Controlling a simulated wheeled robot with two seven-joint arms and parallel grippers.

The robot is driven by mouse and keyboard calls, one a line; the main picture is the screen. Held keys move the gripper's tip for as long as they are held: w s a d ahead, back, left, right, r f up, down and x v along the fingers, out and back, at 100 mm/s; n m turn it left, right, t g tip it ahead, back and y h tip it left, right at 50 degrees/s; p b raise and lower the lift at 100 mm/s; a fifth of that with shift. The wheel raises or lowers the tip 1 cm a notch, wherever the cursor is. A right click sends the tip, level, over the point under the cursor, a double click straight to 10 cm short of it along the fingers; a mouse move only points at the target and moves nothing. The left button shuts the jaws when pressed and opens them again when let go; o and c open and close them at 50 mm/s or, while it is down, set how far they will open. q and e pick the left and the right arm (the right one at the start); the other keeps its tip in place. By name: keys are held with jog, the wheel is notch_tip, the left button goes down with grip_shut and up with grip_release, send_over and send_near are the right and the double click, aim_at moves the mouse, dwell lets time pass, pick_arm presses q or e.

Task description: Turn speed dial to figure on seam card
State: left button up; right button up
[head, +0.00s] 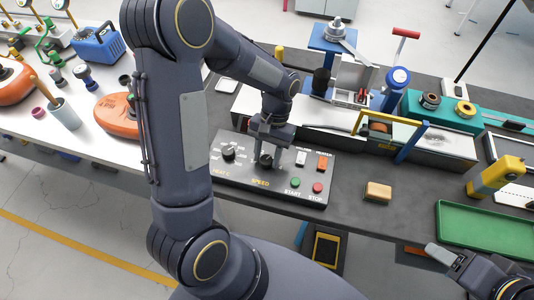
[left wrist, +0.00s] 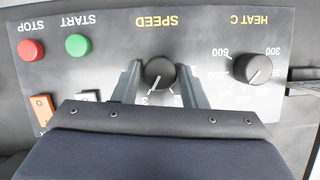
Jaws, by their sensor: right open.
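The dark control panel (head: 230,178) lies on the bench with the round black speed dial (left wrist: 158,73) under its SPEED label. My left gripper (head: 267,150) is down over the panel. In the left wrist view its fingers (left wrist: 160,82) stand on both sides of the speed dial and appear to touch it. The dial's white line points between 2 and 3, closer to 3. My right gripper (head: 447,257) is open and empty at lower right. A white card (head: 514,195) shows partly at the right edge; I cannot read a figure or confirm it is the seam card.
The heat dial (left wrist: 259,69), green start button (left wrist: 78,45), red stop button (left wrist: 32,50) and rocker switches are close to my left gripper. A wooden block (head: 378,192) and green tray (head: 485,228) lie to the right. A seam machine with a yellow handle (head: 390,118) stands behind.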

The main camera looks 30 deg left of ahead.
pick_arm(q)
jog(key=o, duration=0.3)
jog(key=shift+r, duration=0.1)
jog(key=v, duration=0.7)
jog(key=shift+r, duration=0.25)
jog(key=shift+w+r, duration=0.1)
jog(key=s+r+t+h, duration=0.1)
jog(key=s+r+t, duration=0.3)
jog(key=s, duration=0.3)
jog(key=s+d+r+t+h, duration=0.1)
jog(key=s+r+t+h, duration=0.1)
jog(key=s+t, duration=0.4)
jog(key=shift+s+d+r, duration=0.15)
jog(key=shift+s+r, duration=0.75)
jog(key=shift+s, duration=0.25)
